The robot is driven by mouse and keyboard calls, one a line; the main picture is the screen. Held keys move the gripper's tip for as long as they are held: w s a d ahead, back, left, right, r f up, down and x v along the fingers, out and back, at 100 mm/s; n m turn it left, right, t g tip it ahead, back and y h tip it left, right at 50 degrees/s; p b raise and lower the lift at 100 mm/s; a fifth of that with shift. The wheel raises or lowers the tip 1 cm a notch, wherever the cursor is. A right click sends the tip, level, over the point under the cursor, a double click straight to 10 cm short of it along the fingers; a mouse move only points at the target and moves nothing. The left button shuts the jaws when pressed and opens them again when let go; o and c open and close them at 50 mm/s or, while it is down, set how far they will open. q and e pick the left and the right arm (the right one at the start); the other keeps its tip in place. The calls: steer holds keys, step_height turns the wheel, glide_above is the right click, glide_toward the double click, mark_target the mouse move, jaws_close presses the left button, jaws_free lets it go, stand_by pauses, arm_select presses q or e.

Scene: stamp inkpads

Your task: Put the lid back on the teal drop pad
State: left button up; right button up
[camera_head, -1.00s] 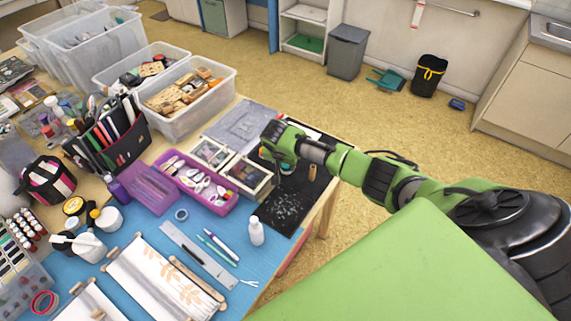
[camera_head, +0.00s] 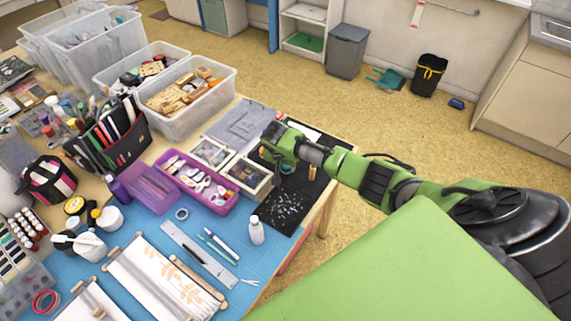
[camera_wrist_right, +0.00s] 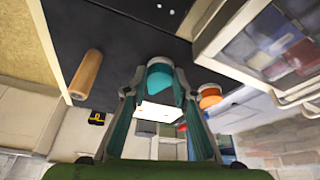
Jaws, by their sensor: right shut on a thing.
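My right gripper (camera_head: 284,164) is low over the black mat (camera_head: 292,196) at the table's right end. In the right wrist view, the fingers of this gripper (camera_wrist_right: 159,77) are closed on the sides of a small rounded teal piece with a pale edge, which I take to be the lid (camera_wrist_right: 159,76) of the teal drop pad. In the head view only a bit of teal shows under the fingers. I cannot separate the pad's base from the lid, or tell whether they touch. My left gripper is not in view.
A wooden cylinder (camera_head: 312,172) stands right of the gripper. An orange round pad (camera_wrist_right: 209,96) is close beside a finger. A framed box of coloured pads (camera_head: 246,176) and a purple tray (camera_head: 206,190) are to the left. A white bottle (camera_head: 256,231) stands in front.

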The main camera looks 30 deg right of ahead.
steer(key=o, duration=1.2)
steer(key=shift+r, duration=0.1)
steer(key=shift+r+p, duration=3.45)
steer(key=shift+p, duration=0.3)
jaws_close()
